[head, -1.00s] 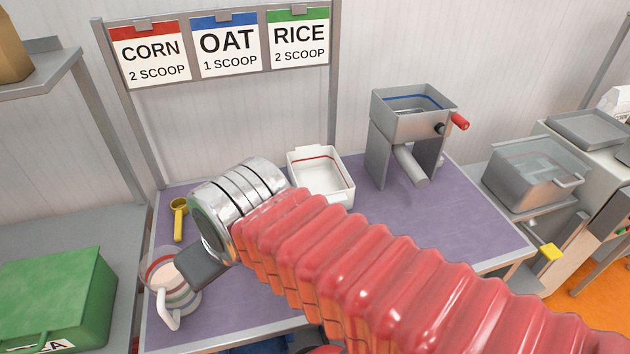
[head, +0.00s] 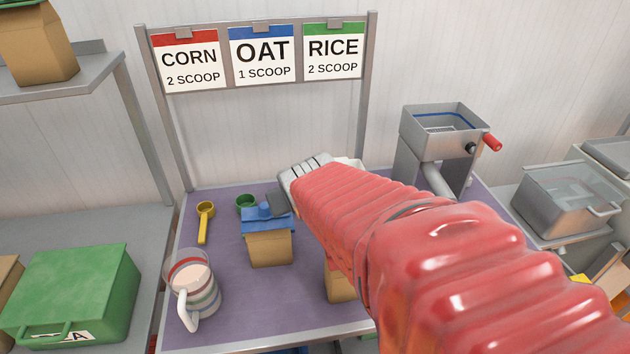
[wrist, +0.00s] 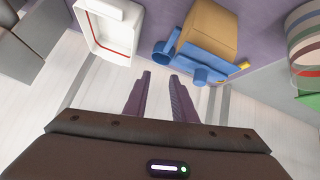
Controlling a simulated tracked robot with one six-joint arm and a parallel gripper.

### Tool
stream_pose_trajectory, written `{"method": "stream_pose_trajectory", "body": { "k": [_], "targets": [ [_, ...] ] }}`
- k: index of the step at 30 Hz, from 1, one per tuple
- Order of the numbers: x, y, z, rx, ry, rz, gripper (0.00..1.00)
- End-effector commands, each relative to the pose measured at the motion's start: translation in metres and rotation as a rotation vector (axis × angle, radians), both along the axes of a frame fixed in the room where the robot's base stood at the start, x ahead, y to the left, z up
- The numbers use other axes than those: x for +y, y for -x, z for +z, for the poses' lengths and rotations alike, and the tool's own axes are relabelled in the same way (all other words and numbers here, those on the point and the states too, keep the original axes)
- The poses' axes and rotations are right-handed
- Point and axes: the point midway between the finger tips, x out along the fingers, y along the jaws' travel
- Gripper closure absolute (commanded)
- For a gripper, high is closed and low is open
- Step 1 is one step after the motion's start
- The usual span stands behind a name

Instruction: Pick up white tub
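The white tub (head: 352,163) is mostly hidden behind my arm in the head view; only a bit of its rim shows. In the wrist view the tub (wrist: 92,42) is at the upper left, with a red line around its inside. My gripper (wrist: 160,77) has its two dark fingers apart with nothing between them. The fingertips lie below and to the right of the tub in the wrist view, apart from it in the picture. In the head view only a dark finger part shows beside the metal wrist.
A brown bag with a blue top (head: 269,247) stands close by; it also shows in the wrist view (wrist: 207,35). A yellow scoop (head: 204,220), a green scoop (head: 245,203) and a striped jug (head: 200,285) are left. A grey mill (head: 440,150) stands right.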

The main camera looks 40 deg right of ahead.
Motion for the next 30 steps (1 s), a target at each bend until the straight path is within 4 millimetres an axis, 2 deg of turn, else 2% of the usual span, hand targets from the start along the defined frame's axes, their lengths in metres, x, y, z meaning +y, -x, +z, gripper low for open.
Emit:
{"method": "stream_pose_trajectory", "body": {
  "k": [1, 6, 15, 24, 30],
  "targets": [
    [-0.020, -0.002, -0.007, -0.010, 0.014, -0.025, 0.76],
    [-0.077, -0.009, -0.020, -0.071, 0.061, -0.073, 0.76],
    [-0.163, 0.000, -0.052, -0.182, 0.095, -0.115, 0.76],
    [-0.224, 0.032, -0.091, -0.316, 0.070, -0.134, 0.76],
    [-0.244, 0.055, -0.109, -0.406, 0.035, -0.139, 0.76]
  ]
}}
